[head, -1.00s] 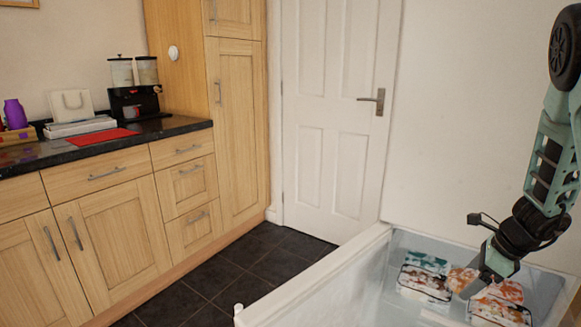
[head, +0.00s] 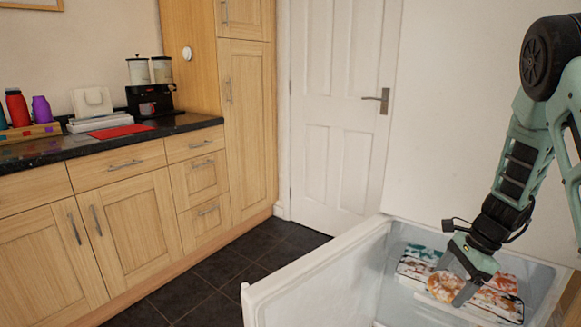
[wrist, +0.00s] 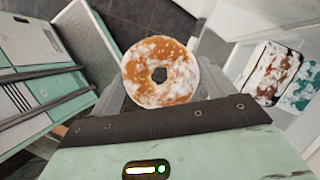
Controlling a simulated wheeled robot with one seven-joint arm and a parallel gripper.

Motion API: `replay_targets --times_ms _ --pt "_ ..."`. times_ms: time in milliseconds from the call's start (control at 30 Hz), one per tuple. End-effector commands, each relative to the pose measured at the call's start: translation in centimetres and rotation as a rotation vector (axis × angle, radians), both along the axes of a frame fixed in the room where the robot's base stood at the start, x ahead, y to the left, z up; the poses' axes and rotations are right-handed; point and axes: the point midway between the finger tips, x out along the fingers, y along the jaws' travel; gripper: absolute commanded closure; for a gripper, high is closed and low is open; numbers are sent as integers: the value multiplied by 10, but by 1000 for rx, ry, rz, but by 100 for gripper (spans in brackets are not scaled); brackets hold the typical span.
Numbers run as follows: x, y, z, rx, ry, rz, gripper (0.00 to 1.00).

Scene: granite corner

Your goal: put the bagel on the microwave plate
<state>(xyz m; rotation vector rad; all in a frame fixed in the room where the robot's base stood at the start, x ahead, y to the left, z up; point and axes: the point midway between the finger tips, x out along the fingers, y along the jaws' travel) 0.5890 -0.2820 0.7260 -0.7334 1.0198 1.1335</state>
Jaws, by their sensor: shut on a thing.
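The bagel (head: 444,287), a frosted orange-brown ring, is held at the tip of my gripper (head: 458,290) in the head view. In the wrist view the bagel (wrist: 143,88) sits face-on between the fingers of my gripper (wrist: 160,82), which is shut on it. It hangs over the inside of a white open-topped freezer compartment (head: 320,262); its exact height above the packages is hard to tell. No microwave or microwave plate is seen in either view.
Several frosty packages (head: 497,304) lie in the compartment below my gripper. To the left, a dark counter (head: 60,147) carries a red mat (head: 120,131), a black coffee machine (head: 150,101) and bottles (head: 17,108). Dark floor (head: 215,275) lies clear between cabinets and compartment.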

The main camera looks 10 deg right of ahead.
Motion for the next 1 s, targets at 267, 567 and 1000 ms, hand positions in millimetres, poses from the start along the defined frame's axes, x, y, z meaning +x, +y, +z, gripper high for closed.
replay_targets --times_ms 267,567,1000 --pt "20 70 -7 1 0 687 24" --pt "30 136 -11 1 2 1497 24" --pt "36 162 -39 1 1 1876 24"
